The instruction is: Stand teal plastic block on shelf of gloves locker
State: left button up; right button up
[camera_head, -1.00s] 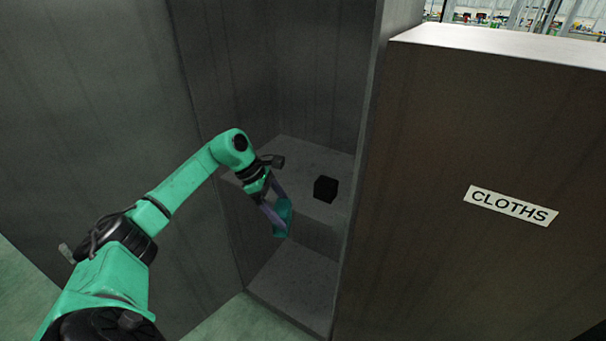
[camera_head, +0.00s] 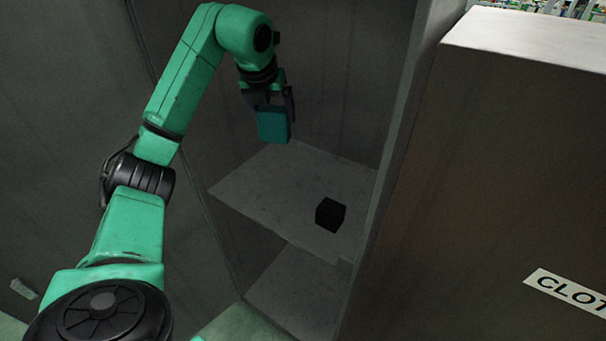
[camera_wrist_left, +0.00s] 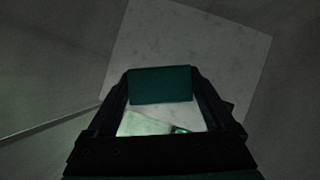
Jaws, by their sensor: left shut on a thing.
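The teal plastic block (camera_head: 272,125) is held between the fingers of my left gripper (camera_head: 270,106), which is shut on it. The block hangs below the gripper, above the grey shelf (camera_head: 265,190) of the open locker and apart from it in the head view. In the left wrist view the block (camera_wrist_left: 160,85) sits between the two dark fingers (camera_wrist_left: 160,92), with the pale shelf (camera_wrist_left: 205,40) beyond it. My right gripper is in neither view. No label for the gloves locker shows.
A black cube (camera_head: 330,214) stands on the shelf near its right front. The left part of the shelf is bare. A lower compartment floor (camera_head: 300,290) lies beneath. A brown door panel with a partly cut-off cloths label (camera_head: 568,290) stands on the right.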

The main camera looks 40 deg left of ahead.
aim_at(274, 135)
pick_arm(q)
jog(key=f, duration=0.1)
jog(key=s+f+b, duration=0.1)
jog(key=f, duration=0.1)
jog(key=s+d+f, duration=0.1)
jog(key=shift+d+f, duration=0.1)
jog(key=shift+f, duration=0.05)
notch_tip(274, 135, down, 14)
jog(key=shift+r+b, duration=0.2)
jog(key=shift+b, duration=0.6)
jog(key=shift+f, duration=0.15)
jog(key=o, duration=1.3)
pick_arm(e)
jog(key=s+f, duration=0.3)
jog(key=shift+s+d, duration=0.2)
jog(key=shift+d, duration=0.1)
